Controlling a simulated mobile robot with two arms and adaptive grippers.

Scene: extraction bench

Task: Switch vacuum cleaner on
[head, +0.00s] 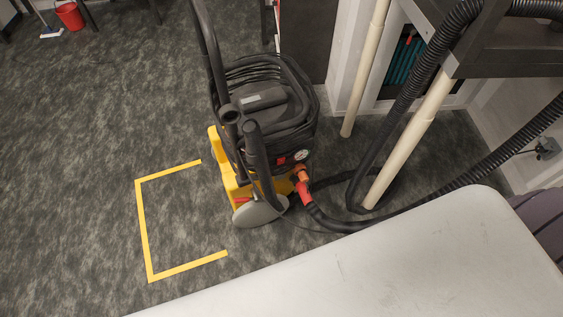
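The vacuum cleaner (266,115) stands on the grey carpet in the upper middle of the head view. It has a black top with cable coiled around it, a black push handle and a yellow base. A small red switch-like part (281,160) and a round white gauge (301,155) sit on its front side. Whether the switch is on or off is too small to tell. An orange and red connector (302,184) joins a black hose (345,222) to it. Neither of my grippers is in view.
A white surface (380,270) fills the bottom right. Yellow tape (144,225) marks the floor left of the vacuum. Pale posts (410,145) and black hoses stand to the right. A red bucket (70,16) is far at top left. The carpet at left is clear.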

